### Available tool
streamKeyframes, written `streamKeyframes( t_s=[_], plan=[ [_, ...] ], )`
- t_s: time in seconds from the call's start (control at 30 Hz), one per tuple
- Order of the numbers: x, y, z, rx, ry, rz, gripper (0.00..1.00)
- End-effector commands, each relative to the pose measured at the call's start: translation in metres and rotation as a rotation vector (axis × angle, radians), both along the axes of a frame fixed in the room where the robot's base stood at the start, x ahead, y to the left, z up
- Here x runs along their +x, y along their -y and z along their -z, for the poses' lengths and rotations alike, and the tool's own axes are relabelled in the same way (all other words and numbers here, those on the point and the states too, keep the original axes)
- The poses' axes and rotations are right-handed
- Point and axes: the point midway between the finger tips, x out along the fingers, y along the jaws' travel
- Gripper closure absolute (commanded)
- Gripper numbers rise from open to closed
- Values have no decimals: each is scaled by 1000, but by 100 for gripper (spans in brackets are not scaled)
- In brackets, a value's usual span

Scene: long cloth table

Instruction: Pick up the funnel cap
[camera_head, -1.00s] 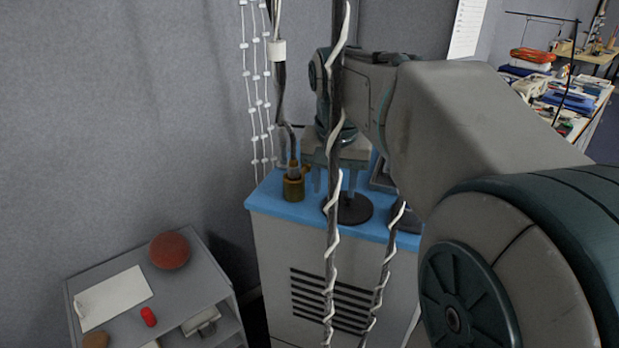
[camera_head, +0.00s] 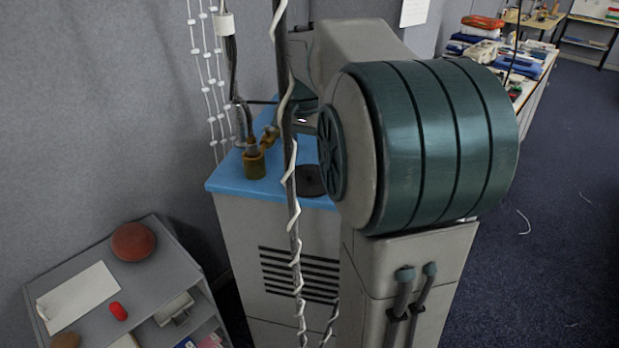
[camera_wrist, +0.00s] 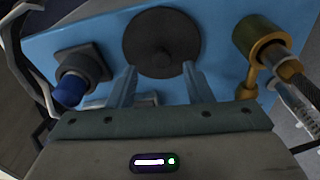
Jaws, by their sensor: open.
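The funnel cap appears to be the dark round disc (camera_wrist: 162,42) with a small raised knob at its middle, lying on a blue top (camera_wrist: 215,38). In the head view the disc (camera_head: 310,181) shows only partly, cut off by my arm. My gripper (camera_wrist: 161,74) is open and empty in the wrist view. Its two fingers point toward the disc, one on each side of the knob's line, overlapping the disc's near edge in the picture. I cannot tell how far above the top they are.
A brass fitting with a hose (camera_wrist: 255,38) stands right of the disc; a dark block with a blue knob (camera_wrist: 70,92) is at left. Wire-wrapped cables (camera_head: 290,170) hang before the cabinet (camera_head: 240,240). A grey shelf (camera_head: 170,260) stands at left.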

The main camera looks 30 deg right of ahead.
Motion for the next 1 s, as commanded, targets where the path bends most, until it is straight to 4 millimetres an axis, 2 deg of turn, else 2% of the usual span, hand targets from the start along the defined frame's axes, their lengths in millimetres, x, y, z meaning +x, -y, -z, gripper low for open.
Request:
streamKeyframes(
  t_s=[0.33, 0.63, 0.67, 0.8, 0.83, 1.0],
  plan=[
    [9, 6, 44, 0, -3, 0, 54],
    [9, 7, 50, 0, 0, -1, 54],
    [9, 7, 50, 0, 0, -1, 57],
    [9, 7, 50, 0, 0, -1, 96],
    [9, 7, 50, 0, 0, -1, 100],
    [9, 7, 50, 0, 0, -1, 100]
  ],
)
